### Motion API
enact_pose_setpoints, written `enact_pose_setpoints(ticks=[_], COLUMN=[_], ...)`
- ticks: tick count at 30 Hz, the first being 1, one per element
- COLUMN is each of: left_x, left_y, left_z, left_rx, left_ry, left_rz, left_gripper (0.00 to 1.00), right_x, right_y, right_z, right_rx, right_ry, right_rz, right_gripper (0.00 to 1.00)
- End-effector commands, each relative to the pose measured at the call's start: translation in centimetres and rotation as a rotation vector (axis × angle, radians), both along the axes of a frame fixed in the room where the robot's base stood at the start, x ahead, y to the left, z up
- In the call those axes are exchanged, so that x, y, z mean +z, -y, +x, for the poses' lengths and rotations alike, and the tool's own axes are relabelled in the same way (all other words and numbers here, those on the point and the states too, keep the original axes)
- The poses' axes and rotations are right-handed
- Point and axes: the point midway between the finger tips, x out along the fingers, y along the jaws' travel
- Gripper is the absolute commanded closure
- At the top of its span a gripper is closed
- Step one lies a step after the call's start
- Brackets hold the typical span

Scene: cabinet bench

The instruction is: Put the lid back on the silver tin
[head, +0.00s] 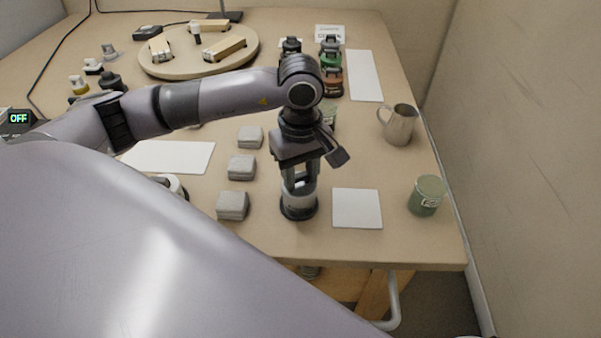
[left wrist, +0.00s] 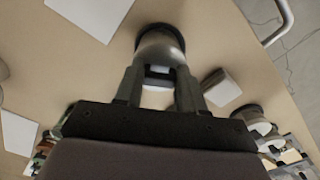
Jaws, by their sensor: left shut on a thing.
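The silver tin (head: 299,203) is upright below my left gripper, at the front middle of the bench. It has a pale metallic body and a dark lower band. My left gripper (head: 300,183) points straight down and is shut at its top, on what looks like the lid. In the left wrist view, the gripper (left wrist: 159,82) has its two fingers on either side of the narrow top, with the silver tin (left wrist: 158,45) beyond. The seam between lid and tin is not clear. My right gripper does not show.
A white mat (head: 357,208) and a green canister (head: 427,195) are to the right, with a metal mug (head: 398,124) behind. Grey blocks (head: 233,206) stand to the left. A round board (head: 200,53) lies at the back. The bench's front edge (head: 400,266) is close.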

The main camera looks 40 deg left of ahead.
Motion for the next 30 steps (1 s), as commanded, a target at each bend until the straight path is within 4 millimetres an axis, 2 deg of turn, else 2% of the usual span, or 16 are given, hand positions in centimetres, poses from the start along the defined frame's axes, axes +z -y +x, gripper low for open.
enact_pose_setpoints(ticks=[13, 14, 16, 17, 23, 25, 26, 30], left_x=[0.00, 0.00, 0.00, 0.00, 0.00, -0.01, -0.01, -0.01], left_y=[-0.01, -0.01, -0.01, -0.01, -0.01, -0.01, -0.01, -0.01], left_z=[0.00, 0.00, 0.00, 0.00, 0.00, 0.00, 0.00, 0.00], left_rx=[0.000, 0.000, 0.000, 0.000, 0.000, 0.000, 0.000, 0.000], left_ry=[0.000, 0.000, 0.000, 0.000, 0.000, 0.000, 0.000, 0.000], left_rz=[0.001, 0.000, 0.000, 0.000, 0.000, 0.000, 0.000, 0.000], left_gripper=[0.89, 0.58, 0.35, 0.31, 0.31, 0.08, 0.06, 0.06], right_x=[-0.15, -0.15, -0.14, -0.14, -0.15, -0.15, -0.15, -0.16], right_y=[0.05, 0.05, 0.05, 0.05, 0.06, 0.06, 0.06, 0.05], right_z=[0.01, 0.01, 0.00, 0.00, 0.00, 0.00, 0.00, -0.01], right_rx=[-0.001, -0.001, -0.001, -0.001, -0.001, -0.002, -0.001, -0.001], right_ry=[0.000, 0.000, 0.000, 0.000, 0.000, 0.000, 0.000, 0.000], right_rz=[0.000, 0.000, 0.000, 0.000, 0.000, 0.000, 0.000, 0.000], right_gripper=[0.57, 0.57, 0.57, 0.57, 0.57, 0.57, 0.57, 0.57])
